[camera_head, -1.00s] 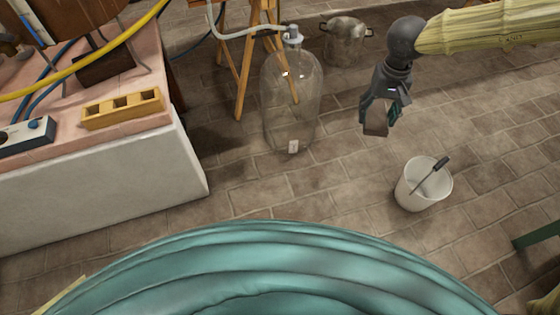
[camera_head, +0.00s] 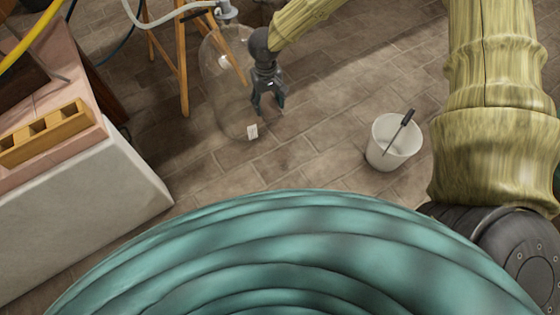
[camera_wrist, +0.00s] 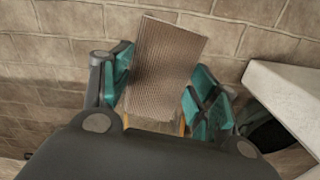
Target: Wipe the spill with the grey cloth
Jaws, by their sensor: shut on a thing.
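My gripper (camera_head: 268,101) points down in the head view, in front of the right side of the large glass bottle. In the wrist view its teal-padded fingers (camera_wrist: 158,95) are shut on the grey cloth (camera_wrist: 165,62), a brownish-grey woven rectangle that stands out beyond the fingertips. The cloth is hard to make out in the head view now. I cannot clearly pick out the spill; the paving has darker patches, and I cannot tell whether they are wet or shadow.
The clear glass bottle (camera_head: 225,98) stands close beside my gripper. A white bucket (camera_head: 392,145) with a dark-handled tool stands to the right. A wooden easel (camera_head: 182,75) is behind. A pale bench (camera_head: 85,205) carries a yellow wooden rack (camera_head: 45,133). Open paving lies between bottle and bucket.

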